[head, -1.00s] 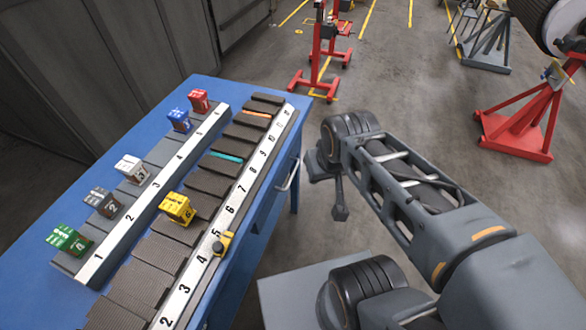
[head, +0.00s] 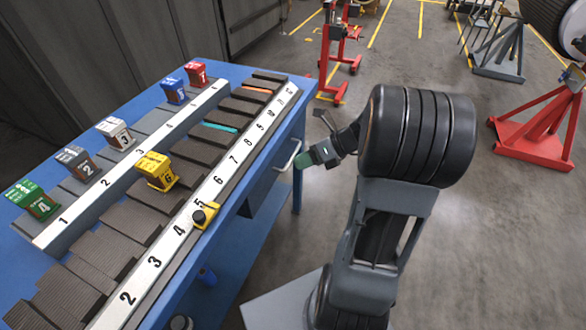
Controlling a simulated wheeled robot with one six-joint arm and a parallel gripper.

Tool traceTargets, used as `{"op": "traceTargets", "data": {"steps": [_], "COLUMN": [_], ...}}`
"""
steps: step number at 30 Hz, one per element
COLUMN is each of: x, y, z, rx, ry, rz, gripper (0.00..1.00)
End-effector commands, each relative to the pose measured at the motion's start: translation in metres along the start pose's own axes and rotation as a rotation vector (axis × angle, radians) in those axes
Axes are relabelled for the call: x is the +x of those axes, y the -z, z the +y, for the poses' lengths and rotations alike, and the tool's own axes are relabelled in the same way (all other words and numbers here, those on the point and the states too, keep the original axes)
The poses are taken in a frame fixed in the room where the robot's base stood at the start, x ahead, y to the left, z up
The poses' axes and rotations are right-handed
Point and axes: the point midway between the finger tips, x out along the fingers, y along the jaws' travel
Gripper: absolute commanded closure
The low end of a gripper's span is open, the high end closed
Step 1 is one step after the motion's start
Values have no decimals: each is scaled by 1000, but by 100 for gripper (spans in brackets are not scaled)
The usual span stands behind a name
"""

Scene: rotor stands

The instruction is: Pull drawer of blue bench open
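The blue bench (head: 232,72) fills the left side of the head view, and its right side faces my arm. A drawer (head: 262,192) sits under the benchtop on that side, with a pale bar handle (head: 291,156). The drawer looks flush with the bench. My gripper (head: 309,156) is close to the right of the handle, around handle height in the picture. I cannot tell whether it touches the handle. Its fingers are small and partly hidden, so their opening is unclear.
Numbered rails (head: 190,217) on the benchtop carry dark plates and several coloured numbered blocks, among them a yellow one (head: 157,170). Red stands (head: 535,137) are at the back and right.

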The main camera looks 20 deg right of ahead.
Motion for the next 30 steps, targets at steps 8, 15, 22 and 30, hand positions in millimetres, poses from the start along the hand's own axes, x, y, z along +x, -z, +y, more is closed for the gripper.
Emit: {"op": "traceTargets", "data": {"steps": [8, 15, 22, 30], "x": [-19, -22, 14, 56], "y": [29, 31, 10, -15], "z": [-109, -134, -135, -137], "rx": [779, 962, 966, 966], "ry": [-155, -227, -230, -228], "rz": [-405, -509, -508, -508], "gripper": [61, 61, 61, 61]}}
